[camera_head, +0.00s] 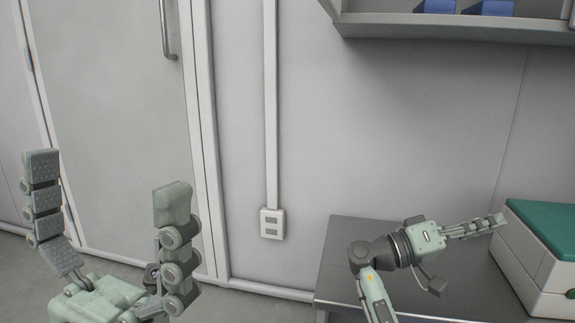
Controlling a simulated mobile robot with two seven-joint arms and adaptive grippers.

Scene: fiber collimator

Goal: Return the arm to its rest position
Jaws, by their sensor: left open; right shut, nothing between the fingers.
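My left gripper (107,180) is at the lower left in the head view. Its two segmented fingers point up and stand wide apart, with nothing between them. My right gripper (497,221) is at the right, over the grey table (345,255). Its fingers are together, point to the right and hold nothing. Their tips are close to a white box with a green lid (552,228) in the picture; I cannot tell whether they touch it.
A wall shelf (440,26) with blue items hangs at the upper right. A door (115,110) with a metal handle is behind my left gripper. A wall socket (272,223) is left of the table. The floor between door and table looks clear.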

